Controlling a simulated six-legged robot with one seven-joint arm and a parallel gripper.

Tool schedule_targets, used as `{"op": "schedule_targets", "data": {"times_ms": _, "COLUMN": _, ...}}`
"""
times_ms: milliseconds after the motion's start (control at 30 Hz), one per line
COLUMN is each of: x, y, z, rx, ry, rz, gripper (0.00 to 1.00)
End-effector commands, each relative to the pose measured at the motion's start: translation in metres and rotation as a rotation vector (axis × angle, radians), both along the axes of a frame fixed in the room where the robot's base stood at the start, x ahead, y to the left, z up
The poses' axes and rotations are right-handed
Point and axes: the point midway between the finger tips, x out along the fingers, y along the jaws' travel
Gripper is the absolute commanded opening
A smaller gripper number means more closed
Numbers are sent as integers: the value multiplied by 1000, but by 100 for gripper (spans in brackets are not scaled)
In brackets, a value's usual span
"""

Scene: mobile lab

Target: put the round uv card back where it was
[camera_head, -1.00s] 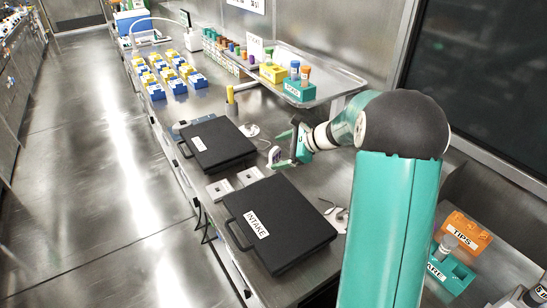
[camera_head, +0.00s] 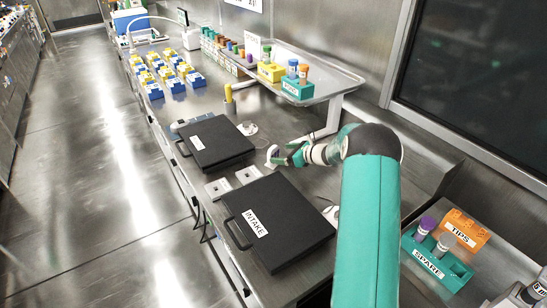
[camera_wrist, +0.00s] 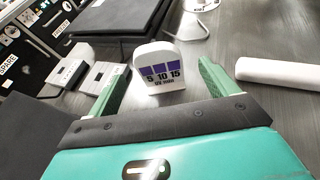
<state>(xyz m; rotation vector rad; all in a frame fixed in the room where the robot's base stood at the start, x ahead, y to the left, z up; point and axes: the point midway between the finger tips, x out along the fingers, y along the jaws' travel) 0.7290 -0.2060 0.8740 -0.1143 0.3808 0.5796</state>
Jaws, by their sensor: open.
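The round uv card (camera_wrist: 160,66) is white with a rounded top, a purple band and the numbers 5 10 15. In the wrist view it is upright between the fingers of my gripper (camera_wrist: 163,66), with a gap on each side. My gripper is open and not closed on it. In the head view my gripper (camera_head: 280,155) is low over the bench, right of the two black cases; the card cannot be made out clearly there. Two light slotted blocks, a near one (camera_head: 218,188) and a far one (camera_head: 249,174), sit between the cases. They also show left of my gripper in the wrist view (camera_wrist: 104,76).
The INTAKE case (camera_head: 285,222) and a second black case (camera_head: 216,146) lie left of my arm. A raised tray (camera_head: 335,82) with tube racks stands behind. A SPARE rack (camera_head: 455,270) and an orange TIPS rack (camera_head: 464,228) are at right. A white bar (camera_wrist: 285,73) lies right of my gripper.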

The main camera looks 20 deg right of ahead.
Motion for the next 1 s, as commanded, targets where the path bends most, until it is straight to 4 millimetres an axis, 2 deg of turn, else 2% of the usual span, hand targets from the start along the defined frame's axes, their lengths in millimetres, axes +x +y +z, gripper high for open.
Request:
{"op": "schedule_targets", "data": {"times_ms": 167, "x": 11, "y": 9, "z": -8, "rx": 0, "ry": 2, "rz": 2, "gripper": 85}}
{"op": "schedule_targets", "data": {"times_ms": 400, "x": 36, "y": 26, "z": -23, "rx": -1, "ry": 1, "rz": 1, "gripper": 85}}
{"op": "schedule_targets", "data": {"times_ms": 667, "x": 40, "y": 28, "z": -24, "rx": -2, "ry": 0, "rz": -1, "gripper": 85}}
{"op": "schedule_targets", "data": {"times_ms": 700, "x": 40, "y": 28, "z": -24, "rx": -2, "ry": 0, "rz": -1, "gripper": 84}}
{"op": "schedule_targets", "data": {"times_ms": 933, "x": 40, "y": 28, "z": -24, "rx": -1, "ry": 0, "rz": 0, "gripper": 38}}
{"op": "schedule_targets", "data": {"times_ms": 1000, "x": 40, "y": 28, "z": -23, "rx": -2, "ry": 0, "rz": -1, "gripper": 34}}
